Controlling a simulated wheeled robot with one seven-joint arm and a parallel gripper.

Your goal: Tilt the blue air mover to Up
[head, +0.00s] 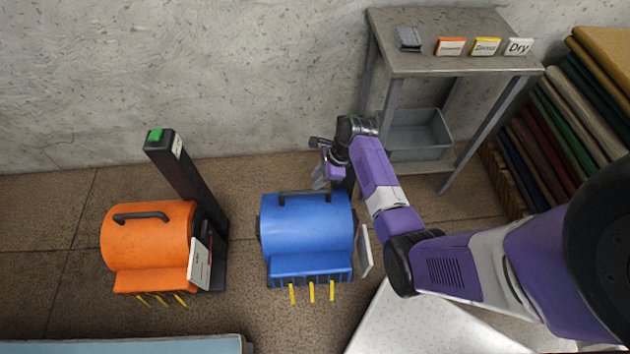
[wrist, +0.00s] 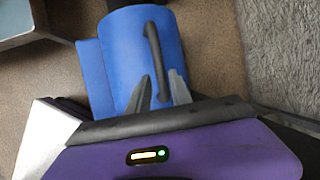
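The blue air mover (head: 307,228) sits on the brown floor at the centre of the head view, its outlet toward the bottom of the picture. A dark handle (head: 303,196) runs along its top. A pale plate (head: 364,249) is at its right side. My gripper (head: 321,176) is at the mover's upper right, near the right end of the handle. In the wrist view, my gripper's two grey fingers (wrist: 161,78) are apart, over the blue air mover (wrist: 118,50), with the lower end of the handle (wrist: 153,45) showing between them. Contact cannot be told.
An orange air mover (head: 150,240) stands at the left beside a black post (head: 180,170) with a green top. A grey table (head: 450,62) with cards stands at the back right, beside stacked rugs (head: 560,120). A pale blue edge (head: 130,346) lies at the lower left.

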